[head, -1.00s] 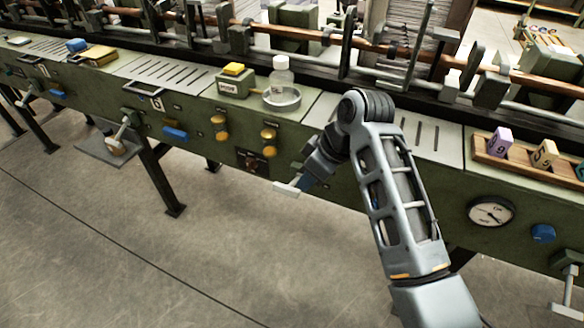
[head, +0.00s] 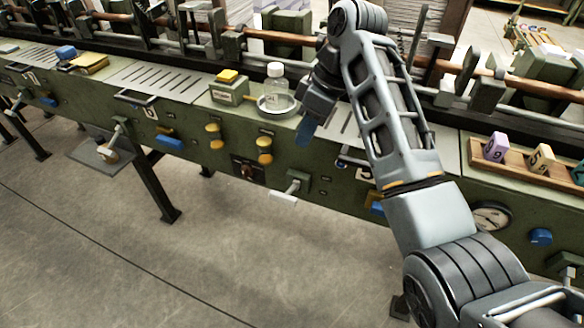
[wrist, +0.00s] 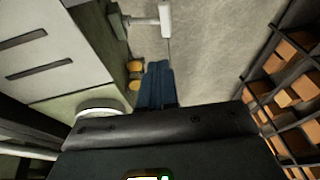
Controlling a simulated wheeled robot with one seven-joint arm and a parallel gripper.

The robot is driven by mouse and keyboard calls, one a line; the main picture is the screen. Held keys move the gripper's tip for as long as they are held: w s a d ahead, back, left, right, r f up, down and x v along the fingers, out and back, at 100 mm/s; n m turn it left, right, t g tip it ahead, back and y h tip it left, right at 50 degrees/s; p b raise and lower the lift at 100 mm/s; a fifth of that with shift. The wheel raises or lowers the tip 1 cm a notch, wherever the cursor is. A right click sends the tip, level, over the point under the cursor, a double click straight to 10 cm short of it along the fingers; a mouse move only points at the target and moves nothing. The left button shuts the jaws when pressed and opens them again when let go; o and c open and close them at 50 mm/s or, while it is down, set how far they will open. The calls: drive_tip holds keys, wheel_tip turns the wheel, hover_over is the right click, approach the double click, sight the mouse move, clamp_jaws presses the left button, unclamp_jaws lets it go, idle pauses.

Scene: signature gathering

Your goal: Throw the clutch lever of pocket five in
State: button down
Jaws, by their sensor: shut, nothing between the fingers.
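A lever with a pale bar handle (head: 284,196) sticks out from the green front panel below the slotted plates. It stands left of a number plate partly hidden by my arm, so I cannot read that number surely. The lever also shows at the top of the wrist view (wrist: 166,20). My gripper (head: 303,138), with blue fingers, is above and slightly right of the lever, in front of the panel's upper edge. In the wrist view its fingers (wrist: 157,84) are together, empty, and appear apart from the handle.
Yellow knobs (head: 264,150) sit left of the lever. A clear bottle (head: 277,84) stands in a round dish (head: 278,105) on the ledge near my gripper. A similar lever (head: 116,136) is by plate 6. A wooden tray (head: 471,152) holds numbered blocks. The floor in front is open.

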approach(283, 197)
drive_tip(key=f, duration=0.1)
drive_tip(key=a+f, duration=0.1)
drive_tip(key=f, duration=0.1)
drive_tip(key=w+a+f, duration=0.1)
drive_tip(key=shift+w+a+f, duration=0.1)
drive_tip(key=shift+f, duration=0.3)
drive_tip(key=shift+s+a+f, duration=0.1)
drive_tip(key=shift+s+f, duration=0.15)
drive_tip(key=shift+f, duration=0.45)
drive_tip(key=shift+s, duration=0.15)
drive_tip(key=shift+s+a+f+t+h+p, duration=0.2)
drive_tip(key=shift+s+f+t+h+p, duration=0.1)
drive_tip(key=shift+s+f+t+p, duration=0.4)
wheel_tip(283, 197, down, 9)
drive_tip(key=s+n+t+h+b, duration=0.1)
drive_tip(key=s+t+h+b, duration=0.1)
drive_tip(key=t, duration=0.5)
drive_tip(key=shift+a+b, duration=0.45)
drive_tip(key=shift+b, duration=0.25)
